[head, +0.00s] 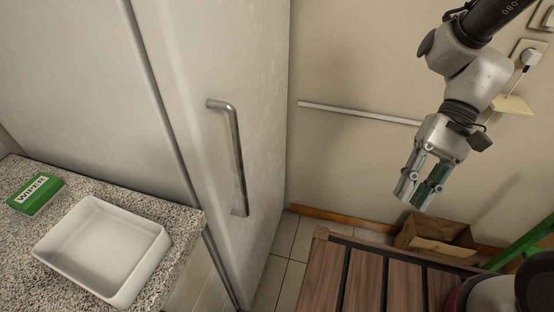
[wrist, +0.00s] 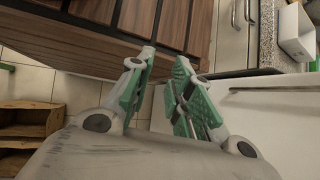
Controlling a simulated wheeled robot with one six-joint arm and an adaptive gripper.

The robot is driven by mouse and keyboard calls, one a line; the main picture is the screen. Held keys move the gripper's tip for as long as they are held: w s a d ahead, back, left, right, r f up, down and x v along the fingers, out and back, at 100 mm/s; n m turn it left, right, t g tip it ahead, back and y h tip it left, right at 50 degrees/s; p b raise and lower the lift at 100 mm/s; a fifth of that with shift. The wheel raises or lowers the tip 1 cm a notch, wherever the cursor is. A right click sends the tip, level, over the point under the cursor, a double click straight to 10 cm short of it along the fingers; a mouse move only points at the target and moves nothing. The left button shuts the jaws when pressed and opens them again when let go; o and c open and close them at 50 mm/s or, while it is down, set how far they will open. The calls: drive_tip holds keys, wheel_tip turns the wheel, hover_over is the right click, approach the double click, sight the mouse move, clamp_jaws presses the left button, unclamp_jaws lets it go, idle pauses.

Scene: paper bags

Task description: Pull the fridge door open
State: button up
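The fridge door (head: 205,90) is a tall, pale grey panel left of centre in the head view, and it looks closed. Its upright metal bar handle (head: 237,160) is on the right part of the panel. In the wrist view the white door front (wrist: 275,130) fills the right side, with what looks like the handle bar (wrist: 270,89) across its upper part. My gripper (head: 418,202) is to the right of the door, well apart from the handle, pointing down. Its green-padded fingers are apart with nothing between them, as the wrist view also shows (wrist: 163,62).
A slatted wooden table (head: 345,278) stands below my gripper. A cardboard box (head: 435,232) lies on the tiled floor by the wall. A speckled counter (head: 185,215) at left holds a white tray (head: 65,262) and a green wiper box (head: 36,194). A metal rail (head: 360,113) runs along the wall.

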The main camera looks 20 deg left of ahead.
drive_tip(key=s+a+f+m+g+y, duration=0.2)
drive_tip(key=a+m+y, duration=0.1)
drive_tip(key=a, duration=0.6)
drive_tip(key=s+a+f+m+g+y, duration=0.2)
drive_tip(key=s+a+m+y, duration=0.15)
drive_tip(key=a, duration=0.55)
drive_tip(key=w+a+r+m+t+y, duration=0.1)
drive_tip(key=w+a+r+m+y, duration=0.45)
drive_tip(key=a, duration=0.25)
drive_tip(key=s+a+n, duration=0.1)
drive_tip(key=s+a, duration=0.4)
drive_tip(key=a, duration=0.1)
drive_tip(key=shift+r+h, duration=0.2)
drive_tip(key=shift+h, duration=0.1)
drive_tip(key=shift+s+a, duration=0.1)
clamp_jaws()
